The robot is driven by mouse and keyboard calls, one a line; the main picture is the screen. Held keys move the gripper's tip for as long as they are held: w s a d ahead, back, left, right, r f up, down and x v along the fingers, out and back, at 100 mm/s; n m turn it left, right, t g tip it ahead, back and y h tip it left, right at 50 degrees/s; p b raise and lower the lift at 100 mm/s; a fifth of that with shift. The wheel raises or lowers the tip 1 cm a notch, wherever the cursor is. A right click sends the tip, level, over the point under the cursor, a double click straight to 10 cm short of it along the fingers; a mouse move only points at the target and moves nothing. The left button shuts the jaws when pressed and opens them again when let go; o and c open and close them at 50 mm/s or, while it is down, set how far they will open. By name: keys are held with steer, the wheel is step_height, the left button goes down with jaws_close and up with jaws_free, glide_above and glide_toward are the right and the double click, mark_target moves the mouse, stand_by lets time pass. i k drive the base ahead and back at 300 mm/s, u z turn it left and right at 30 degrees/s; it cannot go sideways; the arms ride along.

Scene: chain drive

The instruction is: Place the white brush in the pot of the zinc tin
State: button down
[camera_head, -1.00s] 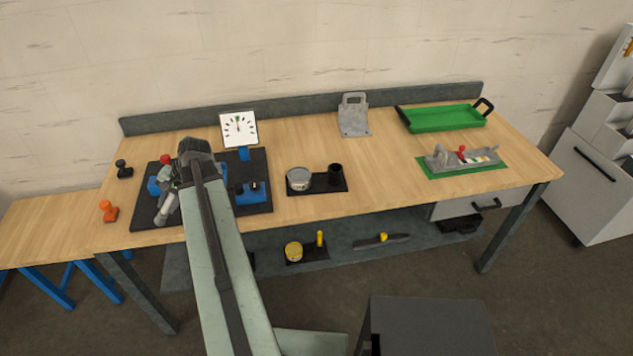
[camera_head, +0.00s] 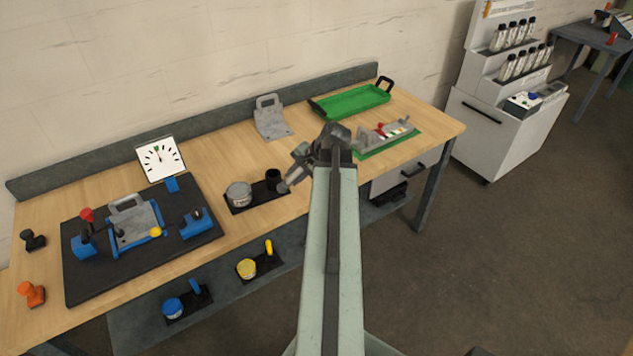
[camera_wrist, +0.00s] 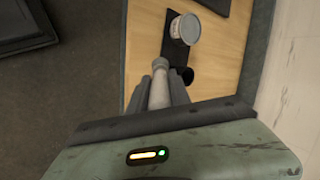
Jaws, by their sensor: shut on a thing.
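My gripper (camera_head: 308,158) is shut on the white brush (camera_head: 285,186), above the front of the bench. In the wrist view the pale brush handle (camera_wrist: 159,92) lies between the two grey fingers (camera_wrist: 161,84), and the brush points away from the wrist. The zinc tin (camera_head: 238,192) is a round grey tin on a small black tray (camera_head: 238,209). The black pot (camera_head: 273,176) stands on the same tray, just left of the brush's lower end. The wrist view also shows the tin (camera_wrist: 186,28) and the pot (camera_wrist: 187,75), partly cut off by my gripper.
A dark mat (camera_head: 85,285) with a blue fixture fills the bench's left. A grey bracket (camera_head: 270,120), a green tray (camera_head: 348,103) and a green-based block (camera_head: 385,137) stand at the back and right. A yellow tin (camera_head: 246,268) and a blue tin (camera_head: 173,308) sit on the lower shelf.

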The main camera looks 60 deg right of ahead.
mark_target(275, 186)
steer(key=z, duration=0.05)
steer(key=i, duration=1)
steer(key=z, duration=0.05)
